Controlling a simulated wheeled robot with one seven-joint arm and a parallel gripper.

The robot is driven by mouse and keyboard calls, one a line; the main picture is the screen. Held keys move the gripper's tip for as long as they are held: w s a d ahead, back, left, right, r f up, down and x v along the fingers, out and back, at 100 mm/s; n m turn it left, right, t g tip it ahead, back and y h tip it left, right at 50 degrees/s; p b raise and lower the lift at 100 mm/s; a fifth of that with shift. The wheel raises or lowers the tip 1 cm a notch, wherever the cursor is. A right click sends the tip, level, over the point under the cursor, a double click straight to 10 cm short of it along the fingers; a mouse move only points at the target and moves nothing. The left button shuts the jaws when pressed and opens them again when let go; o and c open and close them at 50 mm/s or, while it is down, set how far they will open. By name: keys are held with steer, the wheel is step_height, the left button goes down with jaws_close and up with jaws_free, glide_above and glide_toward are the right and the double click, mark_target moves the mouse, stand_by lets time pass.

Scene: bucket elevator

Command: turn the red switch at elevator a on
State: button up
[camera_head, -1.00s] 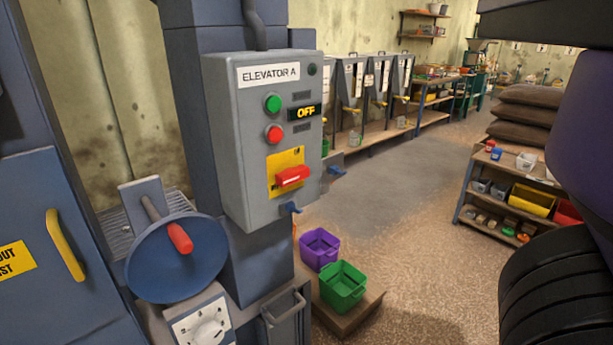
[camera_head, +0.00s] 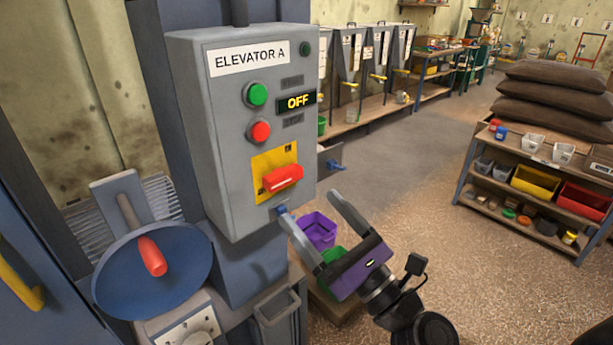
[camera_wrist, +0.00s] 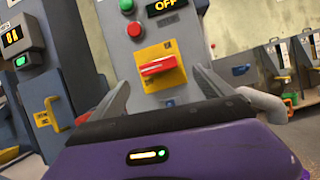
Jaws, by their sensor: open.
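The elevator A control box (camera_head: 228,130) is grey, with a green button, a red button and a display reading OFF. The red switch (camera_head: 283,179) is a red handle on a yellow plate (camera_head: 268,163) low on the box front, lying nearly level with a slight tilt. My gripper (camera_head: 308,208) is open and empty, below and to the right of the switch, apart from it in the head view. In the wrist view the red switch (camera_wrist: 158,66) shows ahead, between the two open fingers.
Purple (camera_head: 318,231) and green bins sit on a low platform behind my gripper. A shelf with sacks (camera_head: 550,92) stands at the right. The floor between is clear.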

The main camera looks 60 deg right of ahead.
mark_target(288, 182)
steer(key=shift+n, duration=0.6)
steer(key=p+x, duration=0.3)
steer(key=x, duration=0.4)
steer(key=shift+a+r+p, duration=0.1)
steer(key=shift+a+p, duration=0.05)
steer(key=shift+p, duration=0.25)
steer(key=shift+w, duration=0.4)
steer(key=c, duration=1.4)
steer(key=shift+o, duration=0.2)
